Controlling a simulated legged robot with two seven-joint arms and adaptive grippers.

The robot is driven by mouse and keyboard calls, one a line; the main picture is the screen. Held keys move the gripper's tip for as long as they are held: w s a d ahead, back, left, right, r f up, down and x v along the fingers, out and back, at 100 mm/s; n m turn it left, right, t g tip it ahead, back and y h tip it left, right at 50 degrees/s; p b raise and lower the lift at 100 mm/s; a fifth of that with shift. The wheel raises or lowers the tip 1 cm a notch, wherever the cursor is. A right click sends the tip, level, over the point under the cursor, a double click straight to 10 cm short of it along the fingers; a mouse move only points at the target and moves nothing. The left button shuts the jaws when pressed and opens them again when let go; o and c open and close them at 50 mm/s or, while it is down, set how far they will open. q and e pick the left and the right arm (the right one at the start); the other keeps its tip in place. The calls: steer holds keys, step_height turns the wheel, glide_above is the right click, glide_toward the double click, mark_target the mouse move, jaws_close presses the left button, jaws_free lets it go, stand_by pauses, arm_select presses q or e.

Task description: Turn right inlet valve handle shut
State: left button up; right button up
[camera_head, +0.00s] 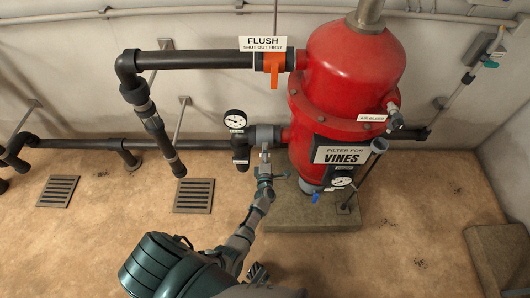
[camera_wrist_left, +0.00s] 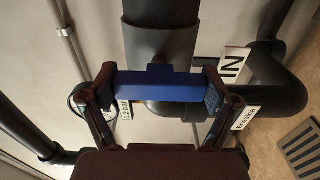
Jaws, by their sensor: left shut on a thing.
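The blue valve handle (camera_wrist_left: 160,88) is a straight bar between the fingers of my left gripper (camera_head: 265,162) in the left wrist view. The gripper is shut on it, one finger at each end. The bar lies across the dark pipe (camera_wrist_left: 160,42) behind it, at about a right angle to it. A white IN sign (camera_wrist_left: 234,65) is beside it. In the head view my left gripper is at the grey inlet fitting (camera_head: 265,133) left of the red filter, and hides the handle.
The red filter tank (camera_head: 350,60) stands right of my gripper. An orange flush handle (camera_head: 273,66) is above, and a pressure gauge (camera_head: 235,118) is close on the left. A small blue handle (camera_head: 316,197) is low on the tank. Floor in front is mostly clear.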

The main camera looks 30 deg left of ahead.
arm_select(q)
steer(key=shift+d+f, duration=0.25)
steer(key=o, duration=0.9)
steer(key=shift+w, duration=0.1)
steer(key=shift+r, duration=0.1)
steer(key=v, duration=1.2)
